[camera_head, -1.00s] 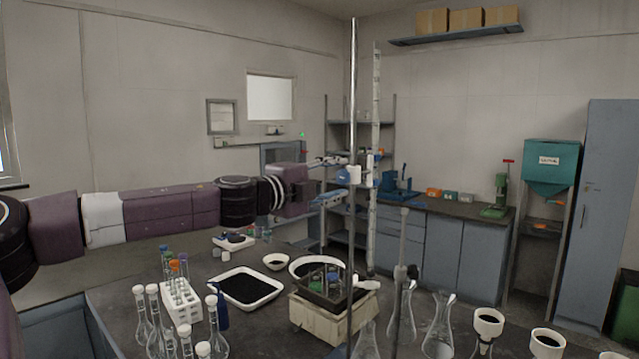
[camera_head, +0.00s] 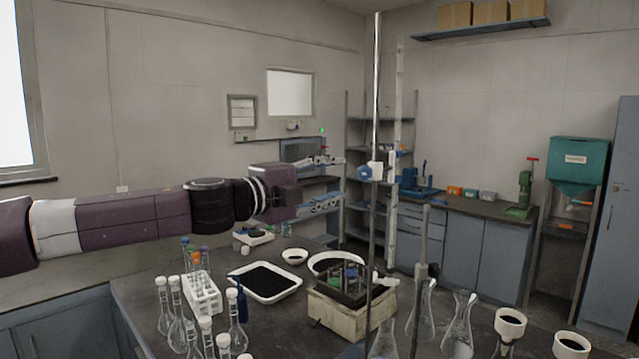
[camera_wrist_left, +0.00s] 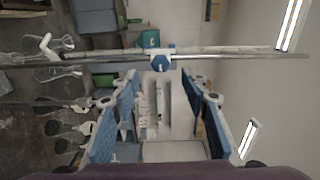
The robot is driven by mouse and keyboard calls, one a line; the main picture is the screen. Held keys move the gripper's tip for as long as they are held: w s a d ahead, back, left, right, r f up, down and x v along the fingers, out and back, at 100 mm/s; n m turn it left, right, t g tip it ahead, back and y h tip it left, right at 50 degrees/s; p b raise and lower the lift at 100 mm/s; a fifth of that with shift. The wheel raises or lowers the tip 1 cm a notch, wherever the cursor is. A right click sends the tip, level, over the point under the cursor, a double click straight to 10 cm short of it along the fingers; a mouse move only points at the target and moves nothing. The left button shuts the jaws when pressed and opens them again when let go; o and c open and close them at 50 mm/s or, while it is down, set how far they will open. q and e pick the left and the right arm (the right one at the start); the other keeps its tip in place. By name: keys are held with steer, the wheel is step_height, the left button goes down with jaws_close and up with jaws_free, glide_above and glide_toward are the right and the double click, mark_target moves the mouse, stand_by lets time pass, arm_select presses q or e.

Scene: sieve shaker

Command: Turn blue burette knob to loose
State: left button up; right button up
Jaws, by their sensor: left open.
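The blue knob (camera_head: 364,172) is on a white clamp (camera_head: 377,171) fixed to a tall metal rod (camera_head: 376,80). The clear graduated burette (camera_head: 398,100) stands upright just right of the rod. My left gripper (camera_head: 337,181) is open and empty, left of the knob, with one finger above its level and one below. In the left wrist view the knob (camera_wrist_left: 160,63) shows as a blue hexagon beyond and between the open blue-padded fingers (camera_wrist_left: 163,88), apart from both. My right gripper does not show.
The air around the knob is clear.

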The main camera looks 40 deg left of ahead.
arm_select(q)
steer(key=shift+s+a, duration=0.15)
steer(key=shift+s, duration=1.5)
